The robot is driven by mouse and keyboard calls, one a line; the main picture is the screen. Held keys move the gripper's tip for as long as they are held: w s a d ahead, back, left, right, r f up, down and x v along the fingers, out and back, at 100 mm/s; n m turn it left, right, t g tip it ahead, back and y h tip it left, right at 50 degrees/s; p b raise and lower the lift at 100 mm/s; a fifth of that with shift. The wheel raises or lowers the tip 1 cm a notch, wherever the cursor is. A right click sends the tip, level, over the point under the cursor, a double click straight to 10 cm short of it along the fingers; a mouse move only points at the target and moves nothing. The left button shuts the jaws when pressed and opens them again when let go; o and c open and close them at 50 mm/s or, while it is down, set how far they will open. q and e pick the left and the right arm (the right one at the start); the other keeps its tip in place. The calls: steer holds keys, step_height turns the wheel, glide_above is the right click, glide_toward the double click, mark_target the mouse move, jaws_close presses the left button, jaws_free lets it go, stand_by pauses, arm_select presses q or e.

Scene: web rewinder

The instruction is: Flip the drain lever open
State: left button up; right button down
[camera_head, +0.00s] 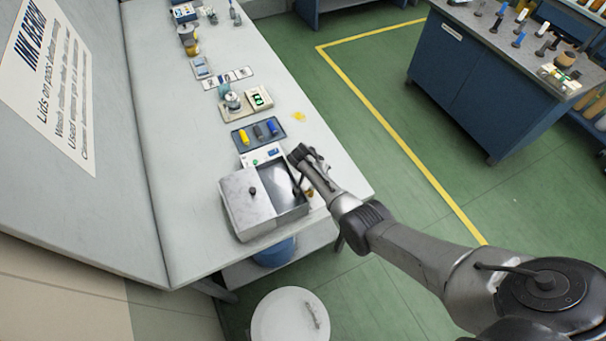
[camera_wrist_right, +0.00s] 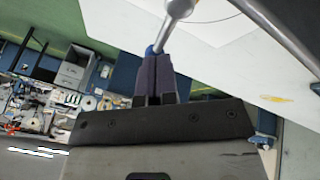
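The wash tank (camera_head: 247,203) is a grey metal box with a part-open lid on the bench in the head view. My right gripper (camera_head: 303,158) is at the tank's right side, by the bench's front edge. In the right wrist view its dark fingers (camera_wrist_right: 154,72) are nearly together at the end of a silver lever with a blue tip (camera_wrist_right: 152,49), seemingly the drain lever. They appear shut on that blue end; most of the grip is hidden between them. The lever is hidden in the head view. My left gripper is not in view.
A dark tray (camera_head: 258,133) with coloured pieces lies behind the tank. A blue bucket (camera_head: 275,252) is under the bench and a round white lid (camera_head: 290,316) stands in front. A blue cabinet (camera_head: 470,85) is at the right, with open green floor between.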

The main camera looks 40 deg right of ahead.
steer(key=shift+s+f, duration=0.1)
steer(key=shift+f, duration=0.05)
steer(key=shift+a, duration=0.25)
steer(key=shift+s+a+p, duration=0.1)
steer(key=shift+a+p, duration=0.2)
steer(key=shift+a, duration=0.3)
steer(key=p+v, duration=0.7)
steer(key=v, duration=0.3)
steer(key=shift+w+d, duration=0.25)
